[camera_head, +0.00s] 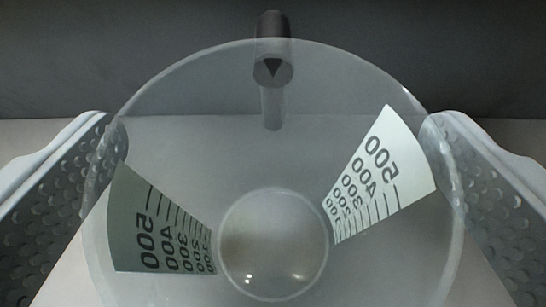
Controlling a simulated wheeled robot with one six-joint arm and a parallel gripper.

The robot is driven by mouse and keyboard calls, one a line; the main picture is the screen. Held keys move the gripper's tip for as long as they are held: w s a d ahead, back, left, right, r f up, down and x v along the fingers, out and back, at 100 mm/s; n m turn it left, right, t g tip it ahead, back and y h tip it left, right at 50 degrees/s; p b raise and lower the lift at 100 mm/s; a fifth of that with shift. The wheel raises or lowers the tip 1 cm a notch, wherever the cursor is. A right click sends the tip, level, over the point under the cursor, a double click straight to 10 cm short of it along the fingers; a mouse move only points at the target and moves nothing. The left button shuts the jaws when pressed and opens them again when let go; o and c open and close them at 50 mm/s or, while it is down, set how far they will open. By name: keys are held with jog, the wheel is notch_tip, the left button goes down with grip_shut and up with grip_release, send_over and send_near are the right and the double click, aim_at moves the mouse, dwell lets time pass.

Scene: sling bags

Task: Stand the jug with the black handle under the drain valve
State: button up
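A clear, tapered jug (200,150) fills the middle of the view, and I look down into it through its open top. Printed scales run down its left and right walls. Its round bottom (273,245) is empty. The black handle (272,50) is at the far side, partly seen through the clear wall. My gripper (275,150) has one perforated finger on each side of the jug. The fingertips show through the wall just below the rim and appear to press on it from both sides. I do not see the drain valve.
A pale surface (40,132) lies beyond and beside the fingers. A dark grey upright face (420,45) stands behind it across the whole top of the view. No other objects show.

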jog(key=shift+r, duration=0.1)
jog(key=v, duration=1.2)
